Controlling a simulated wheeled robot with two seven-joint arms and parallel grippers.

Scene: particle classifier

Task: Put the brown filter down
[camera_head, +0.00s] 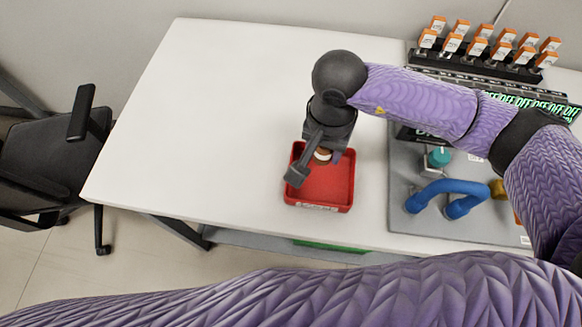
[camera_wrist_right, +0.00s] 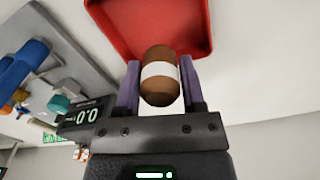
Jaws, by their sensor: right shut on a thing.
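My right gripper (camera_head: 317,162) is shut on the brown filter (camera_head: 323,154), over the back left part of the red tray (camera_head: 330,189). In the right wrist view the brown filter (camera_wrist_right: 160,88) is a rounded brown capsule with a white band, held between the two purple fingers of the right gripper (camera_wrist_right: 160,80). The height of the filter over the tray floor is hard to tell. My left gripper is not in view.
A grey board (camera_head: 405,202) with a blue curved tube (camera_head: 445,193) and a teal part (camera_head: 439,156) lies right of the tray. A black rack (camera_head: 480,62) with several orange-topped items stands at the back right. The white table (camera_head: 210,120) is clear on the left.

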